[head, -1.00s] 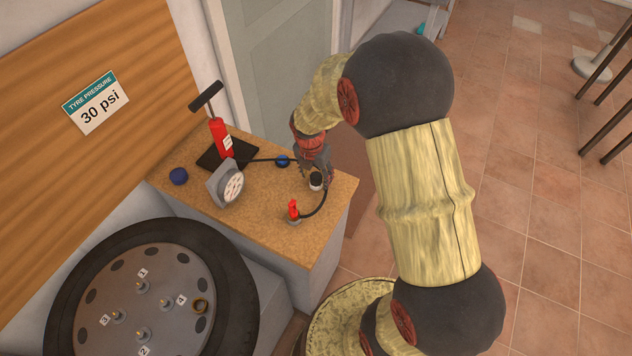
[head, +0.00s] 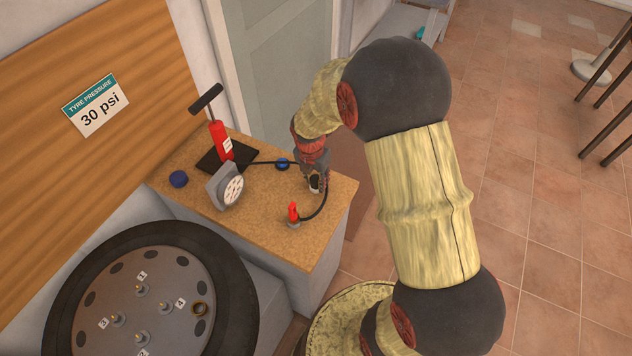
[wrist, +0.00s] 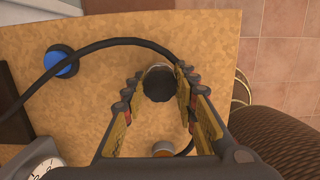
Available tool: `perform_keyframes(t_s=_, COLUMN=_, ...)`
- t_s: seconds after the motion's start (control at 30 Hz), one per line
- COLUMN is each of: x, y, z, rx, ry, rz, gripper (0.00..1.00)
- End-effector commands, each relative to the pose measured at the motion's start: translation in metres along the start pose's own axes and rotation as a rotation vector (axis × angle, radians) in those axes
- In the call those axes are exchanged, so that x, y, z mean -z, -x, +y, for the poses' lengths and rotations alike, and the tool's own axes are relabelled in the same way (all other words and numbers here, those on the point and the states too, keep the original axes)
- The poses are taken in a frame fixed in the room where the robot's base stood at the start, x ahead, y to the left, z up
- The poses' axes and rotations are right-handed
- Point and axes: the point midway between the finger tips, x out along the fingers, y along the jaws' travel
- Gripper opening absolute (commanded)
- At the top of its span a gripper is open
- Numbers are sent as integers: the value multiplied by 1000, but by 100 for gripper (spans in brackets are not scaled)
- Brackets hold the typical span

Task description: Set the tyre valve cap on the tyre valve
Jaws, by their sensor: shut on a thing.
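A small dark, round-topped piece (head: 315,183) with a pale rim, probably the tyre valve cap, stands at the right end of the worktop. In the wrist view its dark top (wrist: 158,86) is between the fingers. My gripper (head: 316,186) is shut on it, low at the worktop; whether it touches the surface is not clear. The tyre (head: 70,290) lies flat at the lower left.
A black hose (head: 324,203) curves close by my gripper to a red-topped fitting (head: 293,212).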

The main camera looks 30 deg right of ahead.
Motion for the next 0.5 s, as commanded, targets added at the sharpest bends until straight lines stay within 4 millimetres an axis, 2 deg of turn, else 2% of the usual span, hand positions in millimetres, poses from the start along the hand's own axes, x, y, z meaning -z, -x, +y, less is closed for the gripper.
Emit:
perform_keyframes(t_s=0.33, x=0, y=1, z=0, rx=0, ry=0, rz=0, gripper=5)
perform_keyframes(t_s=0.5, x=-2, y=11, z=1, rx=-1, ry=0, rz=-1, gripper=5)
